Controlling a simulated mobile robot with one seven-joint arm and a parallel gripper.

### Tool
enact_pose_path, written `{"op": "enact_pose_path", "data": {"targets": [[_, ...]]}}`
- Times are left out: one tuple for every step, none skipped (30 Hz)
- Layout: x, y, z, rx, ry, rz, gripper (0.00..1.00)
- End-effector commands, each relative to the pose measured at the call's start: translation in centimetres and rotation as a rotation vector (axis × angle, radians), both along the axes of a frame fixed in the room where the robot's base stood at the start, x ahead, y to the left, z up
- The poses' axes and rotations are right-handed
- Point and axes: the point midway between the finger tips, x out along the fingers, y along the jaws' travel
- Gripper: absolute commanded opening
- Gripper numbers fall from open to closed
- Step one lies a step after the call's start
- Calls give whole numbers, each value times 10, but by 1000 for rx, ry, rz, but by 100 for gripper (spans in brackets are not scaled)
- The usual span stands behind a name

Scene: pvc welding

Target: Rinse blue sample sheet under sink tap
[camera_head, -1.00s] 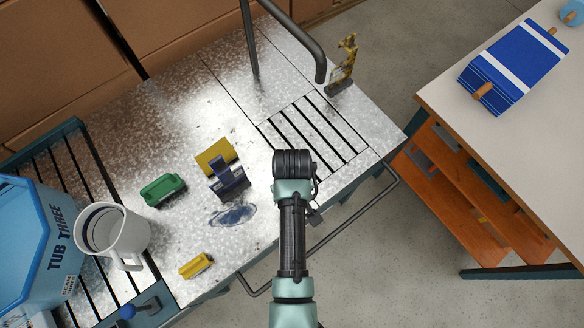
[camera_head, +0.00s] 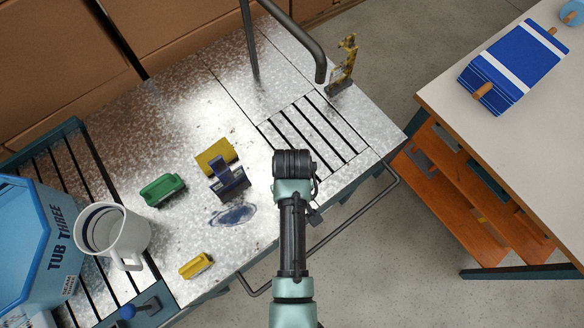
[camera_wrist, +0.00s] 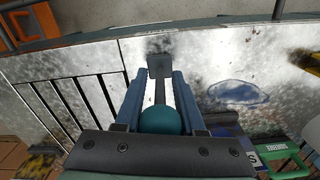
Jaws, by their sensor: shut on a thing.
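My gripper (camera_wrist: 157,100) is shut on a teal round knob (camera_wrist: 160,121) with a grey stem leading to a small square plate (camera_wrist: 159,66) near the sink bench's front edge. In the head view my arm hides the gripper and knob. The tap (camera_head: 307,45) is a dark curved pipe; its open end hangs near the slotted drain (camera_head: 313,130). No water is clearly visible. A dark blue piece (camera_head: 229,177) stands on the metal top beside a yellow one (camera_head: 215,157); I cannot tell whether it is the sample sheet. A flat bluish oval patch (camera_head: 234,215) lies nearby.
A green block (camera_head: 162,190) and a yellow block (camera_head: 196,265) lie on the bench. A white jug (camera_head: 112,233) and blue tub (camera_head: 35,245) stand left. A yellow-and-black object (camera_head: 342,66) stands by the tap. A white-topped table (camera_head: 490,130) is at right.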

Motion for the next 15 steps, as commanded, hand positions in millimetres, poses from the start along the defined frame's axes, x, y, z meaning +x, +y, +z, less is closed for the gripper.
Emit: {"op": "enact_pose_path", "data": {"targets": [[0, 0, 1, 3, -4, 1, 0], [0, 0, 2, 8, -10, 0, 0], [-1, 0, 2, 18, -22, 0, 0], [-2, -1, 3, 27, -33, -1, 0], [-3, -1, 3, 37, -46, -1, 0], [-4, -2, 3, 52, -67, -2, 0], [-4, -2, 3, 61, -81, -3, 0], [-5, -3, 2, 72, -94, -2, 0], [-4, -3, 2, 83, -110, -1, 0], [-5, -3, 2, 89, -120, -1, 0], [-5, -3, 1, 94, -127, -1, 0], [-5, -3, 1, 98, -134, 0, 0], [-4, -3, 1, 99, -137, 1, 0], [-4, -3, 1, 100, -138, 1, 0], [-4, -3, 0, 100, -139, 1, 0]]}}
